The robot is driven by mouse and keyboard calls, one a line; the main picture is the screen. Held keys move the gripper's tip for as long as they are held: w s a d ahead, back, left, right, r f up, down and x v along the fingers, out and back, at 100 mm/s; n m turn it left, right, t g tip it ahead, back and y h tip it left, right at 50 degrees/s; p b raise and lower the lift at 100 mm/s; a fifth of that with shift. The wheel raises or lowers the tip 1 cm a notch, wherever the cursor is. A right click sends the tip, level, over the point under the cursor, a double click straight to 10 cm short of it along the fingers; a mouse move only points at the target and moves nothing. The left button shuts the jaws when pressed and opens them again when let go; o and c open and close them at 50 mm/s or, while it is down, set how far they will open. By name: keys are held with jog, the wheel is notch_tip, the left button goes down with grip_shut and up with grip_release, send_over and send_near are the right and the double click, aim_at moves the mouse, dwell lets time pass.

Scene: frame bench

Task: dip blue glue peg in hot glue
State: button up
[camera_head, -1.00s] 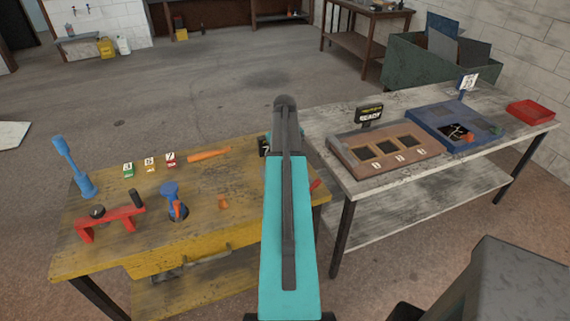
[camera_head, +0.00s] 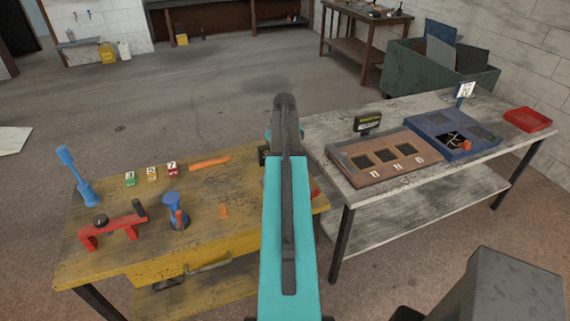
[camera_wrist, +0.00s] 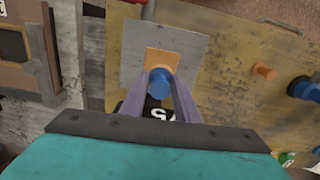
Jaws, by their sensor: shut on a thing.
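My gripper (camera_wrist: 160,92) is shut on a blue peg (camera_wrist: 159,80), seen from above in the wrist view. Behind the peg, below my fingers, is an orange square (camera_wrist: 165,58) on a grey plate (camera_wrist: 136,66) on the yellow bench. It may be the hot glue; I cannot tell whether the peg touches it. A black display with white digits (camera_wrist: 158,114) shows between my fingers. In the head view my teal arm hides the gripper, the peg and the plate.
The yellow bench (camera_head: 120,255) carries a red stand (camera_head: 112,228), a tall blue tool (camera_head: 77,175), a blue holder (camera_head: 174,208), an orange piece (camera_head: 224,211) and numbered cubes (camera_head: 152,172). A grey bench (camera_head: 345,200) at right holds a brown tray (camera_head: 350,178), a blue tray (camera_head: 430,125) and a red bin (camera_head: 527,119).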

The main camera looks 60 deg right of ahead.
jog(key=shift+r, duration=0.65)
jog(key=shift+w, duration=0.1)
